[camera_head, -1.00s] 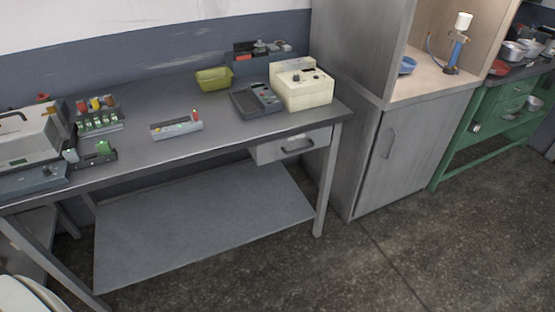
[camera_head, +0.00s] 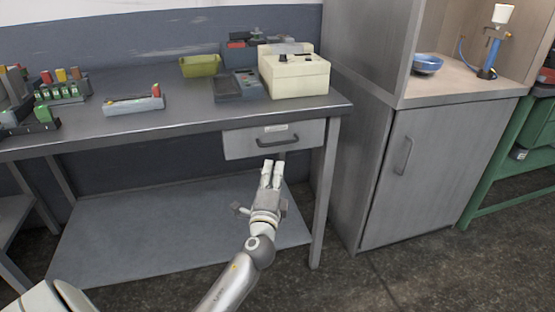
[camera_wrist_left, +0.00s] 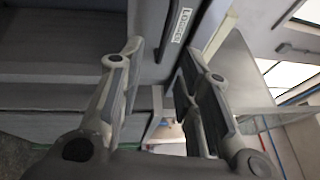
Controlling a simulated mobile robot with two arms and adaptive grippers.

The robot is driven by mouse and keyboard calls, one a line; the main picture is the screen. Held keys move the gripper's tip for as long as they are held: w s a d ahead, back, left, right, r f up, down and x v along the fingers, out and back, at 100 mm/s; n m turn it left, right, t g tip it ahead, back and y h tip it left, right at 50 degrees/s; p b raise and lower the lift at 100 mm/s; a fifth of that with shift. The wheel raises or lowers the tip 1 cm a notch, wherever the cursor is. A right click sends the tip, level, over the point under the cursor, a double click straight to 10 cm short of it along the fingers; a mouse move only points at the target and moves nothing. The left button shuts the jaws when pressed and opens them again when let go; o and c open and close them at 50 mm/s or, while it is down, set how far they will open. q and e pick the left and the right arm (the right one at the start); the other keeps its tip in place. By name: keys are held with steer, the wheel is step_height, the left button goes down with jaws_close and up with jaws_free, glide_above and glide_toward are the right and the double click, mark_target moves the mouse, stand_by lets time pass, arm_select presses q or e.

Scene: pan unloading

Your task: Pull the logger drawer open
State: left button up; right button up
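The logger drawer (camera_head: 240,144) is a grey box front under the right end of the table, with a pale label and a dark bar handle (camera_head: 278,141). It looks shut. My left gripper (camera_head: 272,164) points at it from the front, its fingertips just below the handle in the head view. In the left wrist view the two fingers (camera_wrist_left: 160,50) stand apart, and the "LOGGER" label (camera_wrist_left: 180,24) shows near the tips on the drawer front. A dark strip between the fingers may be the handle; contact cannot be told. My right gripper is in neither view.
The table (camera_head: 185,122) holds a cream box instrument (camera_head: 295,78), a dark keypad device (camera_head: 238,86), a green bin (camera_head: 200,66) and a small rack (camera_head: 134,103). A lower shelf (camera_head: 150,235) lies below. A grey cabinet (camera_head: 425,180) stands close on the right.

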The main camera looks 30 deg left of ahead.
arm_select(q)
glide_toward(278, 147)
steer(key=w+a+r, duration=0.1)
steer(key=w+r, duration=0.3)
steer(key=w, duration=0.1)
steer(key=shift+a+r, duration=0.35)
jaws_close()
